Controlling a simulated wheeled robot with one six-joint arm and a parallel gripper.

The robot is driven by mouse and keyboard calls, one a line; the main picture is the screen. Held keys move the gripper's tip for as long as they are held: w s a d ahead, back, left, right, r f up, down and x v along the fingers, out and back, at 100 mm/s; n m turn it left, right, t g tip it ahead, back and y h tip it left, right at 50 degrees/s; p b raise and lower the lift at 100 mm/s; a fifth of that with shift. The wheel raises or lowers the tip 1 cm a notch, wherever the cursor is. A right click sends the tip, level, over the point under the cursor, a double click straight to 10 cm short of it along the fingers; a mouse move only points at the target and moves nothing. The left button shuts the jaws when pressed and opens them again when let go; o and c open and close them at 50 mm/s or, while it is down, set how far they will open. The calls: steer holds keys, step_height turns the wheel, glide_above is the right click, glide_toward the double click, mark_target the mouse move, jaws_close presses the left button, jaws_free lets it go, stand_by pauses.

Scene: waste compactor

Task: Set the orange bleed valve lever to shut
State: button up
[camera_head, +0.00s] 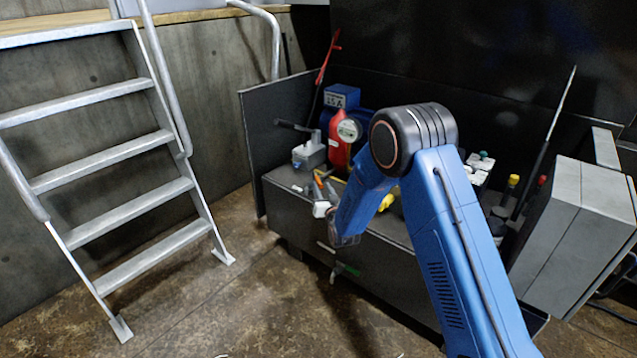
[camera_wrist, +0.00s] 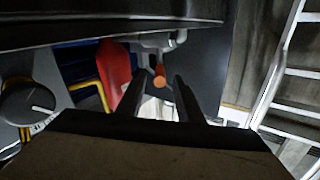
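The orange bleed valve lever (camera_wrist: 159,76) shows in the wrist view as a short rounded orange bar with its end facing me. It hangs under a grey metal fitting (camera_wrist: 155,40). My gripper (camera_wrist: 157,88) is open, with one dark finger on each side of the orange end. A gap shows on both sides, and I see no contact. How deep the lever sits between the fingers is unclear. The lever's pivot is hard to make out.
A red vessel (camera_head: 339,138) and a blue box (camera_head: 341,97) stand behind my gripper. A grey box-shaped fitting (camera_head: 309,153) is beside them. Metal stairs (camera_head: 108,145) stand left, with clear floor before the machine.

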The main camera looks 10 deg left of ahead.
mark_target(319, 181)
steer(key=shift+x, duration=2.7)
jaws_close()
